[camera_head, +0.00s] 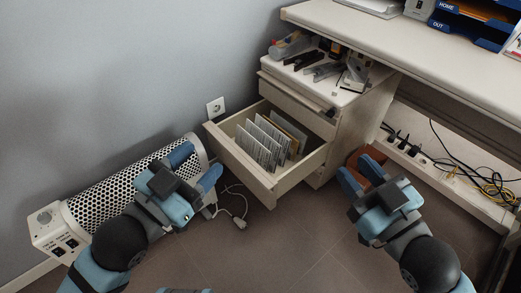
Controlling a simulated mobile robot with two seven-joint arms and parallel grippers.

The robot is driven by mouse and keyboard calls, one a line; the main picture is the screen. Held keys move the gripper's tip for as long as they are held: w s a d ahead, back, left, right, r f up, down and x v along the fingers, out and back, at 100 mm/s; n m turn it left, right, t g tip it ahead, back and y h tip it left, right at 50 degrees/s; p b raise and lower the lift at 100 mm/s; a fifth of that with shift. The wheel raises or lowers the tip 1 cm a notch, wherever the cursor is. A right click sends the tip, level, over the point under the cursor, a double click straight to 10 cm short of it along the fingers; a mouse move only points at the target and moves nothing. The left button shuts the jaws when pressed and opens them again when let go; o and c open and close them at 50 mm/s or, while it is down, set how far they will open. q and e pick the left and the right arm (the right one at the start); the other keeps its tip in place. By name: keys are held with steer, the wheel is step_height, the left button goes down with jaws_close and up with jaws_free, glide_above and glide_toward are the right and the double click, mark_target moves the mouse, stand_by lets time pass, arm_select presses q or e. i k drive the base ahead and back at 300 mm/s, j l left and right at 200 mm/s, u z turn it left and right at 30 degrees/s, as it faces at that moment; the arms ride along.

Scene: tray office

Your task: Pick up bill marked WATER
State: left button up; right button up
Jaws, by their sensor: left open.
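Several paper bills stand upright in a row inside the open drawer (262,185). White printed sheets (258,143) are in front and a yellowish one (290,130) is behind. The print is too small to read, so I cannot tell which is marked WATER. My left gripper (196,167) is open and empty, to the left of the drawer and apart from it, over the white heater. My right gripper (361,176) has its fingers apart and appears empty, to the right of the drawer, in front of a reddish-brown object.
A white perforated heater (115,188) lies along the wall at left. The cabinet top (342,97) holds loose office items. The desk (420,62) extends right, with blue trays (468,25) on it. Cables (490,188) lie below. The reddish-brown object (370,153) is beside the cabinet.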

mark_target(259, 154)
steer(key=i+j+u, duration=0.65)
steer(key=i+u, duration=0.3)
steer(key=i, duration=0.05)
